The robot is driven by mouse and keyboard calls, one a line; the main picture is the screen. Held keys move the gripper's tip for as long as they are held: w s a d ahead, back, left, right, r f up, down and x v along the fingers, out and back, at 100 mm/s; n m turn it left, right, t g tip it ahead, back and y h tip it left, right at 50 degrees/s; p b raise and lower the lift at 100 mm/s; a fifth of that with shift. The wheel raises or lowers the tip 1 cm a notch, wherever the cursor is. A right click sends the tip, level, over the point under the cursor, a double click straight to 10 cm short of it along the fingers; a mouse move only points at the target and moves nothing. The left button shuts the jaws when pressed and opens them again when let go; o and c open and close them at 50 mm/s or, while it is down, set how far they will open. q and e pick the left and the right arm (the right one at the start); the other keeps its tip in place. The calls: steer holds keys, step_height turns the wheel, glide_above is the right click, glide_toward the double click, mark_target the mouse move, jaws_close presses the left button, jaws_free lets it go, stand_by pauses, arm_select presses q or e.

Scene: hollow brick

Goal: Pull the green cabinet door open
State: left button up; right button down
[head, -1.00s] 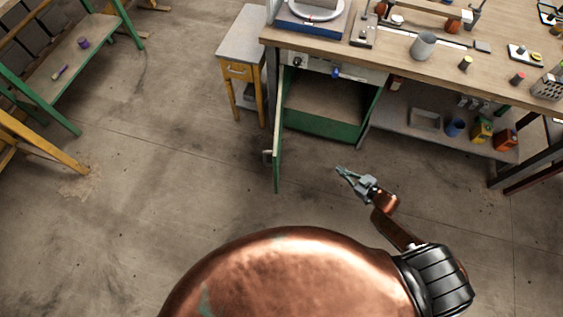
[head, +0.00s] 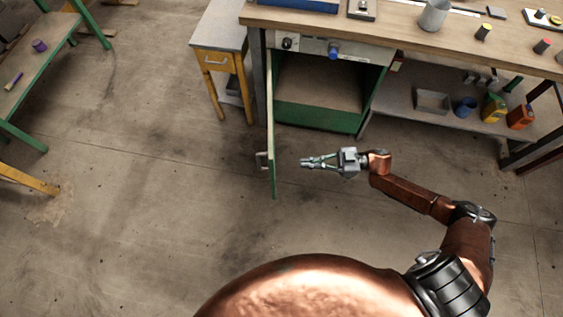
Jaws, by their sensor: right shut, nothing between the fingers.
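The green cabinet (head: 317,118) stands under the workbench, with its inside showing. Its green door (head: 272,150) is swung wide open and seen nearly edge-on, pointing toward me from the cabinet's left side. The door's metal handle (head: 262,160) is on the door's left face. My right gripper (head: 305,162) is shut and empty. It is to the right of the door, on the inner-face side, with its fingertips pointing left at the door and a small gap between them. My left gripper is not in view.
The workbench (head: 390,32) spans the top right, with a shelf (head: 402,103) of containers below. A yellow-legged side table (head: 221,55) stands left of the cabinet. A green-framed rack (head: 62,38) is at the far left. The floor around the door is clear.

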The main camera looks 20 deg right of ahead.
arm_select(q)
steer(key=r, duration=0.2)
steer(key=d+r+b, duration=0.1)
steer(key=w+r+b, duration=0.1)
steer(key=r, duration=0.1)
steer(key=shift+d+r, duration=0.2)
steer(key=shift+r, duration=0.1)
arm_select(e)
steer(key=x, duration=0.8)
steer(key=shift+w+a, duration=0.2)
steer(key=shift+a, duration=0.05)
